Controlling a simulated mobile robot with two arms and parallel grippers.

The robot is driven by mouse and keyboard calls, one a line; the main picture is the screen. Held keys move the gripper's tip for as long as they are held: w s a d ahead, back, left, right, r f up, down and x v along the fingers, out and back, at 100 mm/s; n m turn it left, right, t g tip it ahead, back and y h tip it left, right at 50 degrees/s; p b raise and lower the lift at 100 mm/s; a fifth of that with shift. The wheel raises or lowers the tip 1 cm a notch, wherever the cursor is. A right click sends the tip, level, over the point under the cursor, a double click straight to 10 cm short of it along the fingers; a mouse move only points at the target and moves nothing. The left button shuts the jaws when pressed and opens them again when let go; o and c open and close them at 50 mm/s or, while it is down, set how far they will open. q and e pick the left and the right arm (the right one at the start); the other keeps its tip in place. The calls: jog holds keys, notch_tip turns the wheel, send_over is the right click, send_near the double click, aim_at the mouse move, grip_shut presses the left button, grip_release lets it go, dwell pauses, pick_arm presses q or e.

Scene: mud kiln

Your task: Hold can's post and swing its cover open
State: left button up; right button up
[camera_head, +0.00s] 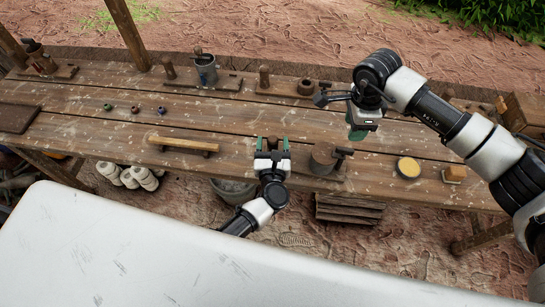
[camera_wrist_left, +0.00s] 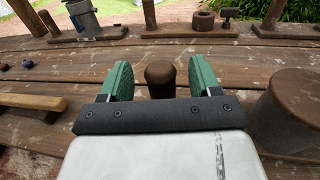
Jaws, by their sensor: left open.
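A round brown can (camera_head: 322,160) with a flat cover stands on a wooden base near the table's front edge; it also shows at the right of the left wrist view (camera_wrist_left: 292,110). A dark handle (camera_head: 343,152) sticks out on its right. The can's short, round-topped post (camera_wrist_left: 160,78) shows between the green fingers of my left gripper (camera_wrist_left: 160,82). In the head view that gripper (camera_head: 272,144) is left of the can, open, with a gap on each side of the post. My right gripper (camera_head: 359,126) is above and right of the can; its finger gap is hidden.
A wooden bar (camera_head: 183,145) lies left of my left gripper. A yellow-filled round dish (camera_head: 408,167) and a small block (camera_head: 454,173) are to the right. A metal bucket (camera_head: 206,69) and several wooden fixtures stand along the back. Small coloured pieces (camera_head: 135,110) lie at left.

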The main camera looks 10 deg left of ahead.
pick_arm(q)
jog(key=shift+x, duration=0.95)
grip_shut()
